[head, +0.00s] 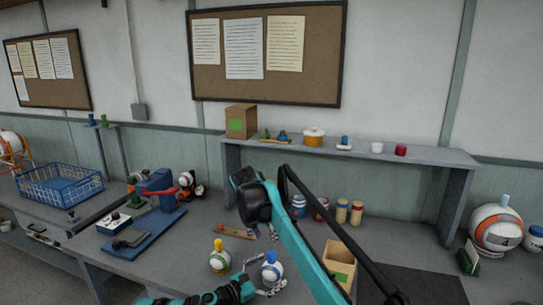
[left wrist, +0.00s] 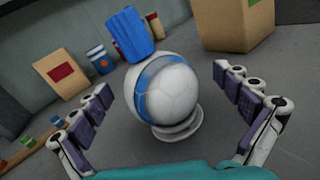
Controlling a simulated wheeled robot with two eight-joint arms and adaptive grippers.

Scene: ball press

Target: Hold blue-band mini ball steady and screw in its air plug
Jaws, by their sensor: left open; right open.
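The blue-band mini ball (head: 272,273) is white with a blue stripe and sits on a small white ring stand on the bench. A blue air plug (head: 270,257) stands on its top; how deep it sits is unclear. In the left wrist view the ball (left wrist: 168,92) is between the spread fingers, with the blue plug (left wrist: 128,34) above it. My left gripper (head: 266,274) is open, its fingers on either side of the ball, contact not visible. My right gripper (head: 262,234) is open and empty, behind and above the ball, pointing down.
A yellow-plugged ball (head: 219,263) stands just left of the blue-band ball. An open cardboard box (head: 340,262) is to the right. A wooden strip with small parts (head: 235,231) and jars (head: 342,211) lie behind. A blue press (head: 160,190) stands at left.

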